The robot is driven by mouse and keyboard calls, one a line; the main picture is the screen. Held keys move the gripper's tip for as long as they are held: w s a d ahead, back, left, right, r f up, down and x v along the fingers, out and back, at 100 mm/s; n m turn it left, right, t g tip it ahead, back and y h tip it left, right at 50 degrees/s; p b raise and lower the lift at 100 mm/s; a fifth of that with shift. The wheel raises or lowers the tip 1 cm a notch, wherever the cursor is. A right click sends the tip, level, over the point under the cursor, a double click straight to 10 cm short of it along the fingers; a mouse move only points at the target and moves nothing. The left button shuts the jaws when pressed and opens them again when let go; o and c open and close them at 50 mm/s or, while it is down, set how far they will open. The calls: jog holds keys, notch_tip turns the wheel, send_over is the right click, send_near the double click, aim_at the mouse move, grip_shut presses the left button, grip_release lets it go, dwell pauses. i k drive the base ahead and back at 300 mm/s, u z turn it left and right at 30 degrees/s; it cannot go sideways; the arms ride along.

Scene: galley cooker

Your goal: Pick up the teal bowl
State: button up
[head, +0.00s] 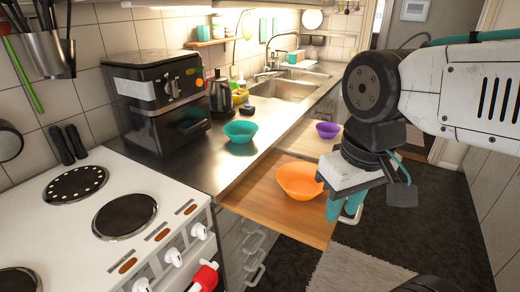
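The teal bowl (240,131) stands upright on the metal worktop, near its front edge and to the right of the black oven-like appliance. It looks empty. My gripper (345,208) hangs from the arm at the right, over the floor side of the pulled-out wooden board. It points down, with teal fingers that appear a little apart and nothing visible between them. It is well to the right of the teal bowl and nearer to me, not touching it.
An orange bowl (298,180) sits on the pulled-out wooden board (262,199), between my gripper and the teal bowl. A purple bowl (327,130) stands farther back.

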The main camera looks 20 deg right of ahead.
aim_at(239, 132)
jog(key=z, duration=1.5)
jog(key=k, duration=0.7)
jog(key=u, duration=0.85)
jog(key=i, duration=1)
jog(key=u, duration=0.05)
